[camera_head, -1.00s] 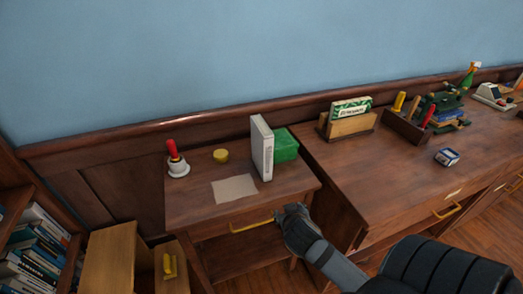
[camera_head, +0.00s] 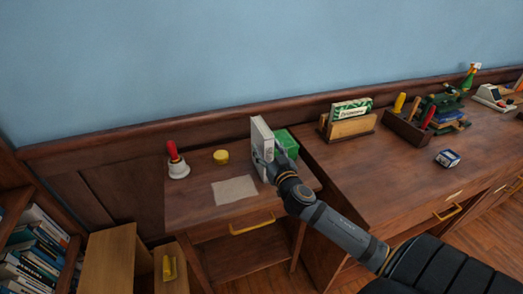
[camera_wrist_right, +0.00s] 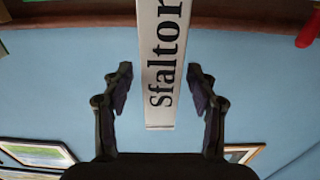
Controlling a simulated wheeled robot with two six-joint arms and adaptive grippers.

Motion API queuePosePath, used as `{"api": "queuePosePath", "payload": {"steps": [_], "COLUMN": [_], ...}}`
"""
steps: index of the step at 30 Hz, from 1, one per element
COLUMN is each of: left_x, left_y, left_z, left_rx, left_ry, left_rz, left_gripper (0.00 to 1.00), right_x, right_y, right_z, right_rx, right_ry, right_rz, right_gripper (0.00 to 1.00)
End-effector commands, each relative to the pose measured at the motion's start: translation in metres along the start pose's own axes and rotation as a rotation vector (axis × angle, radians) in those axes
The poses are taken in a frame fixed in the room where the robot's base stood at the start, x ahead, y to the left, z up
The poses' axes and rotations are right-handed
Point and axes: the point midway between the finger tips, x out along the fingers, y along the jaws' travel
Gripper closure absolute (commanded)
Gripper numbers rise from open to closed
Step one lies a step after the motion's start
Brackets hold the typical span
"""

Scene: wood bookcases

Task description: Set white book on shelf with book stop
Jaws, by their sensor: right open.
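The white book (camera_head: 259,137) stands upright on the small wooden side table (camera_head: 199,202), beside a green box (camera_head: 287,143). My right gripper (camera_head: 268,161) is at the book's near edge in the head view and covers its lower part. In the right wrist view, the book's spine (camera_wrist_right: 161,60) with black lettering lies between the two open fingers of my right gripper (camera_wrist_right: 160,92). Clear gaps show on both sides of the spine. My left gripper is not in view. I cannot make out a book stop.
A bell with a red handle (camera_head: 174,160), a yellow round object (camera_head: 221,156) and a paper sheet (camera_head: 234,189) are on the side table. A bookcase with books (camera_head: 38,240) stands at left. A larger desk (camera_head: 400,170) stands at right.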

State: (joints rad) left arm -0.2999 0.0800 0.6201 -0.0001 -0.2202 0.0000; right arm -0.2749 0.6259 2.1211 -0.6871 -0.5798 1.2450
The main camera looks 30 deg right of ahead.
Motion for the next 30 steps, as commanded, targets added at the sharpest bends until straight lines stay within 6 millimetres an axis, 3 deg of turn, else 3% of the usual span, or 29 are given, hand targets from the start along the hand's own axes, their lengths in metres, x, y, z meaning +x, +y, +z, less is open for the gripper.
{"api": "queuePosePath", "payload": {"steps": [5, 13, 21, 30], "left_x": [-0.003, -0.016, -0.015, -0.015], "left_y": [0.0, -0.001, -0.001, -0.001], "left_z": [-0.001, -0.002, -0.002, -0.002], "left_rx": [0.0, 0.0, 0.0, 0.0], "left_ry": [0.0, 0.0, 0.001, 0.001], "left_rz": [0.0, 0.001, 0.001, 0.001], "left_gripper": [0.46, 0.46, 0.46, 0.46], "right_x": [0.007, 0.049, 0.054, 0.053], "right_y": [0.0, -0.001, -0.001, -0.001], "right_z": [-0.002, -0.008, -0.006, -0.006], "right_rx": [0.003, 0.003, 0.001, 0.001], "right_ry": [-0.001, -0.002, -0.002, -0.002], "right_rz": [0.002, 0.003, 0.0, 0.0], "right_gripper": [0.42, 0.42, 0.42, 0.81]}}
